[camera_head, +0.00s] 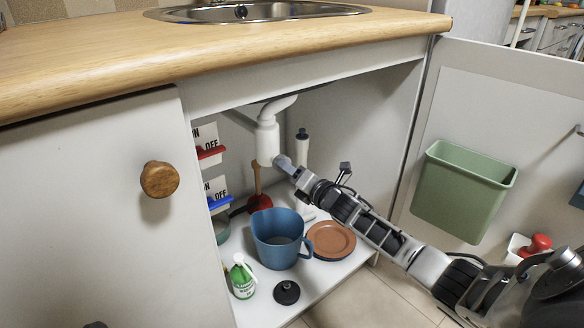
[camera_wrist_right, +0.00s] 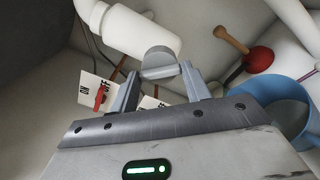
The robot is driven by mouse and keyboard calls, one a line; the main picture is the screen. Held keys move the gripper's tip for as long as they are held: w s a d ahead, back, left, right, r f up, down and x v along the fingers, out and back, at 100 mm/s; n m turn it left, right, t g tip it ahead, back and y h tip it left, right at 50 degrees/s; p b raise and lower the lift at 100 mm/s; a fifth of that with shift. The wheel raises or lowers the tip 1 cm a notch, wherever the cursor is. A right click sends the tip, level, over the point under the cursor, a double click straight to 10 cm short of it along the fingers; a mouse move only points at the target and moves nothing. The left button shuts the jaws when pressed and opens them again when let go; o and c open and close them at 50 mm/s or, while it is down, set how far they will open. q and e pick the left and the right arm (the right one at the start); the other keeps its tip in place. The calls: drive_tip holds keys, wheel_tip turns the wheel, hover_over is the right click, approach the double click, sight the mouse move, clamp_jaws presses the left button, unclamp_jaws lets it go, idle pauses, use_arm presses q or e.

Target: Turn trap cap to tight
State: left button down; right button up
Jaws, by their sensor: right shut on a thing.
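The white trap (camera_head: 267,140) hangs from the sink's drain pipe inside the open cabinet. In the right wrist view the trap (camera_wrist_right: 125,28) comes in from the top left, with a round grey trap cap (camera_wrist_right: 158,60) at its lower end. My right gripper (camera_head: 284,163) reaches in from the right at the trap's lower part. In the right wrist view its fingers (camera_wrist_right: 160,85) stand on both sides of the cap and are shut on it. In the head view the fingers largely hide the cap.
Below the trap stands a blue jug (camera_head: 278,252), beside a terracotta saucer (camera_head: 331,240). A green bottle (camera_head: 242,277), a black round piece (camera_head: 287,292) and a red plunger (camera_head: 259,201) are nearby. A red valve handle (camera_head: 211,152) and a blue one (camera_head: 220,202) are at the left. A green bin (camera_head: 462,190) hangs on the open door.

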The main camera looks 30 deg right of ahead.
use_arm(q)
drive_tip(key=shift+s+a+f+m+g+y+p, duration=0.1)
drive_tip(key=shift+a+f+m+g+y+p, duration=0.2)
drive_tip(key=shift+p, duration=0.55)
drive_tip(key=shift+s+f+m+g+y+p, duration=0.15)
drive_tip(key=shift+f+g+y+p, duration=0.25)
drive_tip(key=shift+p, duration=0.5)
drive_tip(key=shift+s+a+f+m+g+y+p, duration=0.1)
drive_tip(key=shift+a+f+m+g+y+p, duration=0.2)
drive_tip(key=shift+p, duration=0.55)
use_arm(e)
drive_tip(key=shift+f+m, duration=0.1)
drive_tip(key=shift+m, duration=13)
use_arm(q)
drive_tip(key=shift+d+f, duration=0.1)
drive_tip(key=shift+d, duration=0.05)
use_arm(e)
drive_tip(key=o, duration=1)
drive_tip(key=shift+s, duration=0.1)
